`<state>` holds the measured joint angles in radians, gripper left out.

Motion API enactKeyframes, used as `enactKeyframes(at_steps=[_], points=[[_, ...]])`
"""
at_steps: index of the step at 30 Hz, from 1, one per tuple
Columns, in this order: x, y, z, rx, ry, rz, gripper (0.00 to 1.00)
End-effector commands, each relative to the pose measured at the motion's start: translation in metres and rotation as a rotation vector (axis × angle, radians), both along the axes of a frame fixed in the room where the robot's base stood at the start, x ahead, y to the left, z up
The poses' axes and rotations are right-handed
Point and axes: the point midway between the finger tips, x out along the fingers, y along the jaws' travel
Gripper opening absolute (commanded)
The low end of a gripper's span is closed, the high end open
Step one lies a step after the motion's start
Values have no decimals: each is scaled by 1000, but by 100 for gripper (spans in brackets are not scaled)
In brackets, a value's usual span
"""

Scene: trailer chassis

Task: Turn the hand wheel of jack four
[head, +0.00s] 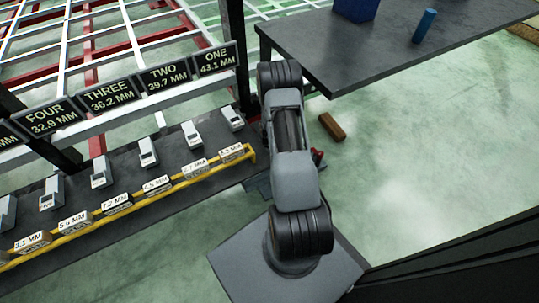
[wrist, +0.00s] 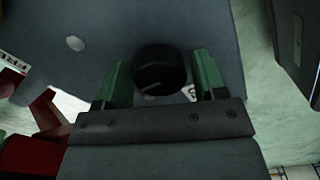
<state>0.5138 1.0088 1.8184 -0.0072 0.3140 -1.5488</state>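In the wrist view a round black knob (wrist: 160,68) with a pale line on its face stands out from a grey housing (wrist: 175,22). It looks like a hand wheel, but I cannot tell which jack it belongs to. My gripper (wrist: 162,62) has its two green fingers apart, one on each side of the knob, with a visible gap on both sides. In the head view my arm hides the gripper and the knob. The sign FOUR (head: 48,118) reads 32.9 MM, beside THREE (head: 105,96) at 36.2 MM.
Signs TWO (head: 165,78) and ONE (head: 214,62) continue the row. A yellow rail (head: 130,205) carries several labelled blocks on a dark bench. A dark table (head: 390,45) stands at upper right; a brown block (head: 332,126) lies on the floor. A red part (wrist: 30,155) is left of my gripper.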

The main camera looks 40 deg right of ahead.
Motion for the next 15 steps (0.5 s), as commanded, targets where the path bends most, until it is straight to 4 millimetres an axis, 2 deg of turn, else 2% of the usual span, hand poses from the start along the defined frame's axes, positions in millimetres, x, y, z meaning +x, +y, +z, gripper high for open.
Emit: enactKeyframes(at_steps=[1,11,15], points=[[0,0,0,0,0,0,60],[0,0,0,0,0,0,28],[0,0,0,0,0,-6,27]])
